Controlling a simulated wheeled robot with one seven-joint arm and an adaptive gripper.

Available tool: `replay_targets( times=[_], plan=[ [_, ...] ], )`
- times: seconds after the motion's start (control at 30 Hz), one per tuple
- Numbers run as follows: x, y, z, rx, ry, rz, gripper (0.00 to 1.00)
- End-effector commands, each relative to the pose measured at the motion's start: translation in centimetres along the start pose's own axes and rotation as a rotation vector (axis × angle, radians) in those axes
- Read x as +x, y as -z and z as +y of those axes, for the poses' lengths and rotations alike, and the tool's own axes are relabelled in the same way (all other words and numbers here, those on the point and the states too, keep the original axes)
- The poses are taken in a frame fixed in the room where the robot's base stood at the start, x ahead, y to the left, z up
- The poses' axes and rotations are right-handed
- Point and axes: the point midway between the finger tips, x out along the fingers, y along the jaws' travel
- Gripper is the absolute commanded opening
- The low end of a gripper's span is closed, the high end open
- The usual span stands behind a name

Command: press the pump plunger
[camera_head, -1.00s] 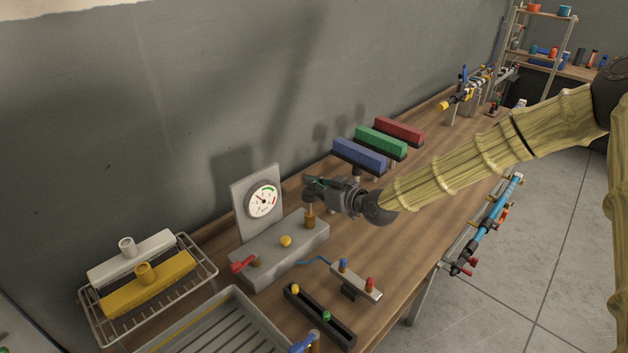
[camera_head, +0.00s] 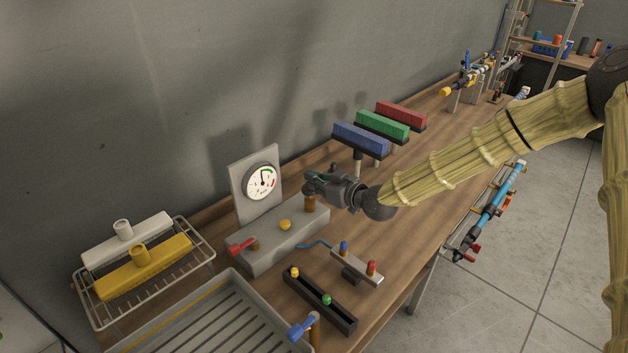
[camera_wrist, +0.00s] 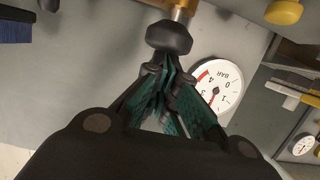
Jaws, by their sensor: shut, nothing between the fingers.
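The pump is a grey box (camera_head: 285,245) with an upright panel and a round white gauge (camera_head: 261,182). The gauge needle points about straight up. The pump plunger has a dark knob (camera_wrist: 168,38) on a brass-coloured collar (camera_head: 310,203) at the box's right end. My gripper (camera_head: 310,184) is over the plunger with its teal-padded fingers shut and empty. In the wrist view, my gripper's fingertips (camera_wrist: 165,72) are at the knob and seem to touch it. In the head view my gripper hides the knob.
A yellow knob (camera_head: 285,225) and red lever (camera_head: 242,246) are on the pump. Blue, green and red brushes (camera_head: 361,138) stand behind my gripper. A wire rack (camera_head: 205,262) and grey tray (camera_head: 255,285) are at left. A black holder (camera_head: 318,303) lies in front.

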Motion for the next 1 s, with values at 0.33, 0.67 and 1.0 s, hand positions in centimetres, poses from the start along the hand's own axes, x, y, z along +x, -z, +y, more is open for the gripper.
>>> replay_targets(
  times=[0.33, 0.67, 1.0],
  plan=[
    [0.0, -0.3, 0.0, 0.001, 0.0, -0.004, 0.0],
    [-0.7, 3.1, -0.1, -0.002, 0.003, -0.001, 0.0],
    [-4.9, 3.7, -0.1, 0.0, 0.002, 0.0, 0.0]
  ],
)
